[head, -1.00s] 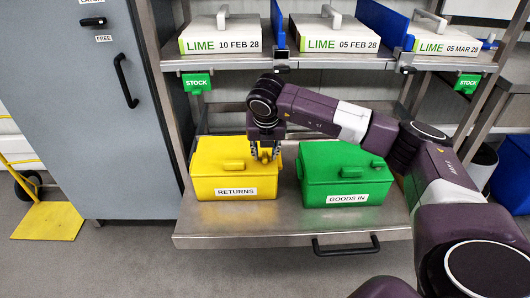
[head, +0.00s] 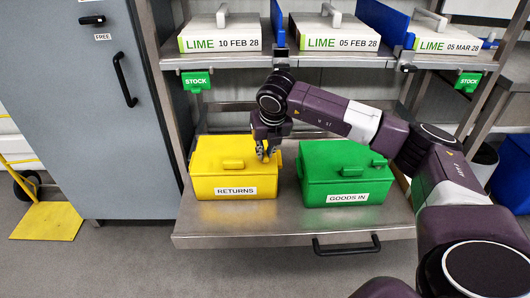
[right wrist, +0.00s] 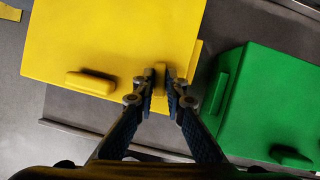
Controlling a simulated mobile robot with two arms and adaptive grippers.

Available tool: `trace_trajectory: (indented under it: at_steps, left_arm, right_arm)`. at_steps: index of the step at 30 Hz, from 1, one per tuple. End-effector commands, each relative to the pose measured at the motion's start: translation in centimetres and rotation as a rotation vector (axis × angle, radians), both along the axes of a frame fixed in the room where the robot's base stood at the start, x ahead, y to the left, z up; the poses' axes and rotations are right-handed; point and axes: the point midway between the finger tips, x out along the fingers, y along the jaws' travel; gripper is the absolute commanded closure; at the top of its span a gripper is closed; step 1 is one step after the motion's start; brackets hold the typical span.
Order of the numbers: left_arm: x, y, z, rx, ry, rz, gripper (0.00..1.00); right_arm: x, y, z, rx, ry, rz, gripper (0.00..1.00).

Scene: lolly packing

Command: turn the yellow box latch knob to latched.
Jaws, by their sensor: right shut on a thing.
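The yellow box (head: 215,182) stands on the steel shelf with its lid closed and a RETURNS label on its front. My right gripper (head: 266,154) is over the right part of its lid, pointing down. In the right wrist view, its fingers (right wrist: 159,84) are shut on the small yellow latch knob (right wrist: 159,70), one finger on each side. The knob lies roughly in line with the fingers in that view, and its lower part is partly hidden. A raised yellow bar (right wrist: 92,84) sits on the lid to its left. My left gripper is not in view.
A green box (head: 325,187) labelled GOODS IN stands close to the right of the yellow box, with a narrow gap between. The steel shelf (head: 290,228) has bare room in front. White LIME boxes (head: 218,42) stand on the upper shelf. A grey cabinet (head: 75,150) is at the left.

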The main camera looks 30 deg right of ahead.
Motion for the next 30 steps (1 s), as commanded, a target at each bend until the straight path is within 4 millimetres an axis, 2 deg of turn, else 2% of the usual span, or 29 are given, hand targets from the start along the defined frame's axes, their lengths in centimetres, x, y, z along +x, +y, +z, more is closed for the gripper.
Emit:
trace_trajectory:
  at_steps: [7,14,20,30]
  left_arm:
    - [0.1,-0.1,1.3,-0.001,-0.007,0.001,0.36]
    - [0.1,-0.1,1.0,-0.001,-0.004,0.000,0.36]
    - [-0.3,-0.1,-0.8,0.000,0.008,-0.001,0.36]
    - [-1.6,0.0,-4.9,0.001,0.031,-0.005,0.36]
  right_arm:
    - [-0.1,-0.3,-0.1,0.001,0.000,0.227,1.00]
    - [0.0,-0.4,0.1,0.002,-0.001,0.445,1.00]
    - [0.0,-0.5,0.2,0.002,-0.001,0.633,1.00]
    - [0.1,-0.6,0.2,0.003,-0.001,0.953,1.00]
